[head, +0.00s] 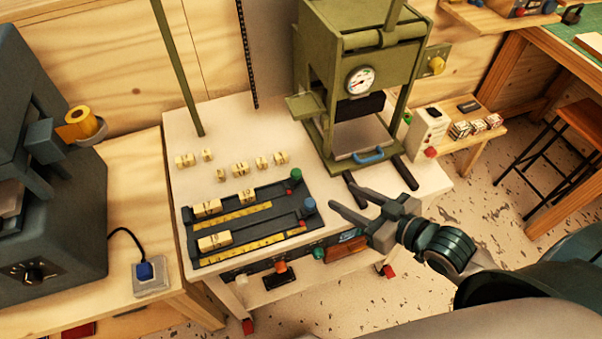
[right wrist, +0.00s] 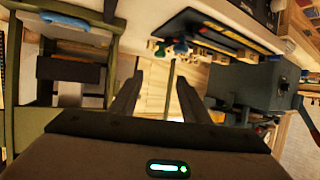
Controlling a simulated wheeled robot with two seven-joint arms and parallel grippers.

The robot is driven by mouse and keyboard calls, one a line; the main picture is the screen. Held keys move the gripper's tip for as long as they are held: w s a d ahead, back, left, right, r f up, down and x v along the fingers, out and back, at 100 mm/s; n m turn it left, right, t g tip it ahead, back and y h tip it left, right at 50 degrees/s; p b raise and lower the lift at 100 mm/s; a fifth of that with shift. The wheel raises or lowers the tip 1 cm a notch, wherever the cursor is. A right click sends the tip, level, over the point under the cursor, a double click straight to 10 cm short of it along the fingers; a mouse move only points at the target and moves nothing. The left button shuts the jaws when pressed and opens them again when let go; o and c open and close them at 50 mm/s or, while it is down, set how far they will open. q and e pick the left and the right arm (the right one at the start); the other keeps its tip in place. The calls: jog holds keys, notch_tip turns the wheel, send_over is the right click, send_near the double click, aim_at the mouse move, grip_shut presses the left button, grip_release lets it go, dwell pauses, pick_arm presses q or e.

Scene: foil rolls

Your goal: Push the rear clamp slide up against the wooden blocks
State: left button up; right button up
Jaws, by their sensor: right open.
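The clamp tray (head: 192,262) lies on the white table with two channels and yellow scales. In the rear channel, wooden blocks (head: 208,207) stand toward the left. The rear clamp slide, with a green knob (head: 296,174) and red part, is at the right end, apart from these blocks. The front channel holds wooden blocks (head: 215,241) at left and a slide with a blue knob (head: 309,204) at right. My right gripper (head: 341,196) is open and empty, just right of the blue knob. My left gripper is not in view.
A green press (head: 340,110) with a gauge stands behind my right gripper. Loose letter blocks (head: 239,169) lie behind the tray. A thin green post (head: 178,70) rises at the table's back left. A dark machine (head: 50,180) stands at left.

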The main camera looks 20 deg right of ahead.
aim_at(298, 173)
dwell(0.3)
jog(key=p+x, duration=0.4)
jog(key=x, duration=1.3)
jog(key=shift+w+f, duration=0.15)
jog(key=shift+f, duration=0.1)
grip_shut()
